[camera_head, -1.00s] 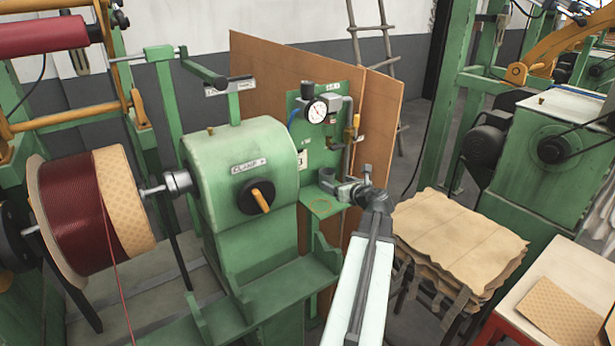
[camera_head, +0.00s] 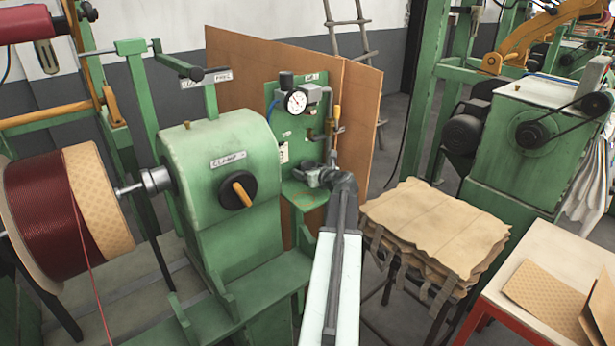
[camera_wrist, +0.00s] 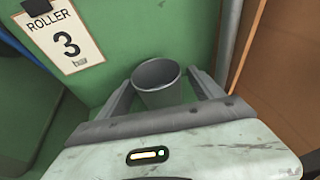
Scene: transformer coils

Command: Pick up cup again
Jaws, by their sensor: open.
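The cup (camera_wrist: 158,85) is a grey, open-topped cup. In the wrist view it stands upright between the two fingers of my gripper (camera_wrist: 163,86), in front of a green panel. My gripper is open, with a finger to the left and a finger to the right of the cup; I cannot tell whether either one touches it. In the head view my gripper (camera_head: 312,174) is at the small shelf of the green gauge panel (camera_head: 290,135). The cup cannot be made out clearly there. The cup's base is hidden in the wrist view.
A "ROLLER 3" card (camera_wrist: 62,38) hangs on the panel at the left. A grey pipe (camera_wrist: 228,40) and a brown board (camera_wrist: 285,70) are close on the right. Stacked brown sheets (camera_head: 435,225) lie to the right.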

